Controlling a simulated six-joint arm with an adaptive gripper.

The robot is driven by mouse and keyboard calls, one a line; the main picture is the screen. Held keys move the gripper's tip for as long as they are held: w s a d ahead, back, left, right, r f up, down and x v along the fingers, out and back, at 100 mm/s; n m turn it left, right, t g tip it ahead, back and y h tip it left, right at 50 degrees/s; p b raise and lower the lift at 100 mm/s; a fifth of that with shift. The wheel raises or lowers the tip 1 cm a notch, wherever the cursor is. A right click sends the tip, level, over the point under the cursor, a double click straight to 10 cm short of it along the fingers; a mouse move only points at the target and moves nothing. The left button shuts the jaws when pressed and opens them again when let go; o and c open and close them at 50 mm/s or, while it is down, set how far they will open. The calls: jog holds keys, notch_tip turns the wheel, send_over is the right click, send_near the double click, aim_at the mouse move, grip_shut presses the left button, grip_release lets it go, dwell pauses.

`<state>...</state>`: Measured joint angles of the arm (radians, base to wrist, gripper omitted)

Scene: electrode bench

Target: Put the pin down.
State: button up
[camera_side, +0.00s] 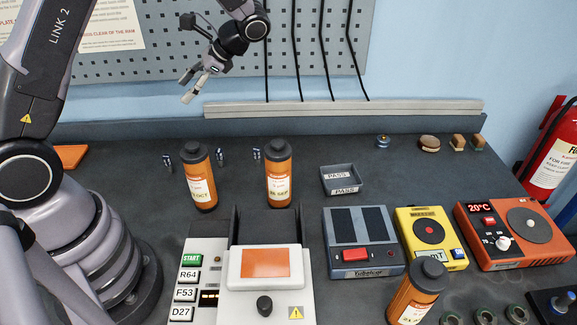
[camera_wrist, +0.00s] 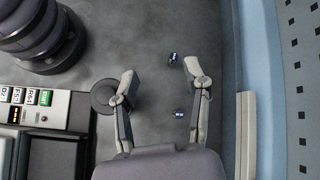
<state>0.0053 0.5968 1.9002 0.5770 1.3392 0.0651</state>
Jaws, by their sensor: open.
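Several small shiny metal pins stand on the dark bench at the back. One pin (camera_side: 168,158) is left of the left orange bottle, another pin (camera_side: 221,155) stands between the two bottles, and a third (camera_side: 257,154) is beside the right bottle. In the wrist view, one pin (camera_wrist: 172,58) shows near the fingertips and another pin (camera_wrist: 178,113) between the fingers, both on the bench below. I cannot tell which one the task means. My gripper (camera_side: 187,87) is high above the bench's back left, fingers apart and empty. It also shows open in the wrist view (camera_wrist: 160,77).
An orange bottle (camera_side: 199,180) and another bottle (camera_side: 278,178) stand near the pins. A PASS tray (camera_side: 344,180) lies to their right. Instruments (camera_side: 362,245) fill the front and right. A rail (camera_side: 345,108) and pegboard (camera_side: 300,60) edge the back.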

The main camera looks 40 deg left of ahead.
jog(key=s+d+r+n+t+h, duration=0.2)
jog(key=s+d+r+t+h, duration=0.1)
jog(key=s+d+r+t, duration=0.2)
jog(key=s+d+r+n+t+h, duration=0.2)
jog(key=s+d+r+t+h, duration=0.2)
jog(key=s+r+t, duration=0.3)
jog(key=s+d+r, duration=0.1)
jog(key=s+r, duration=0.2)
jog(key=s, duration=0.2)
jog(key=shift+n, duration=0.4)
